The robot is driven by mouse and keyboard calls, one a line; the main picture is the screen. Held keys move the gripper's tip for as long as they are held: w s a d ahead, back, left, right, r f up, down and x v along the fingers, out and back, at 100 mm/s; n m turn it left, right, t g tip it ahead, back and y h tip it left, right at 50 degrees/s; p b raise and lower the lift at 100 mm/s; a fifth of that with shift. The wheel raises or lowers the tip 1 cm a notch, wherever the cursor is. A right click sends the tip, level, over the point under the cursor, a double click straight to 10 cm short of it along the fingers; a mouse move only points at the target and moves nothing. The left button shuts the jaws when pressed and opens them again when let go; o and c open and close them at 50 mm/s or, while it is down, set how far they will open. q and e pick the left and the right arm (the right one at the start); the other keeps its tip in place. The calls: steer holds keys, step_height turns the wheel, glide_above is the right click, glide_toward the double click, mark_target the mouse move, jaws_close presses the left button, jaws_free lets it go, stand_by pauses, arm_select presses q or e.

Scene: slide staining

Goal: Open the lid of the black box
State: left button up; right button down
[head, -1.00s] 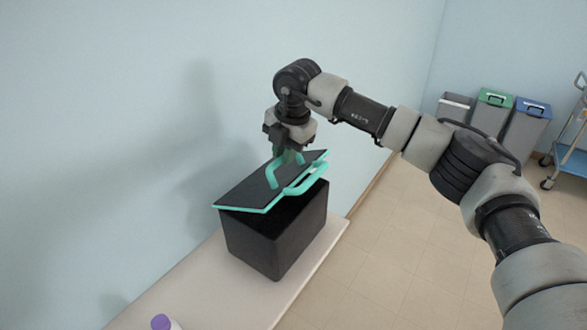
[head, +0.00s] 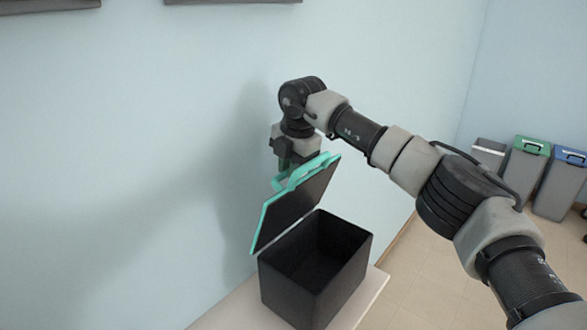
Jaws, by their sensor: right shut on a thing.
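The black box (head: 312,284) stands on a pale table against the wall, and its dark inside shows from above. Its lid (head: 297,207), black with a turquoise rim and handle, is tilted up steeply on the wall side, well clear of the box's front rim. My right gripper (head: 286,178) is at the lid's upper edge, behind the turquoise handle, and is shut on it; the fingertips are partly hidden by the lid. My left gripper is not in view.
The pale table (head: 372,299) shows a narrow bare strip beside the box. The blue wall is close behind the lid. Bins with a green lid (head: 531,146) and a blue lid (head: 570,157) stand on the floor at the far right. Dark shelf edges (head: 232,2) show at the top.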

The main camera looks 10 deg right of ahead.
steer(key=shift+w+a+f, duration=0.15)
steer(key=shift+a+f, duration=0.05)
steer(key=shift+a, duration=0.2)
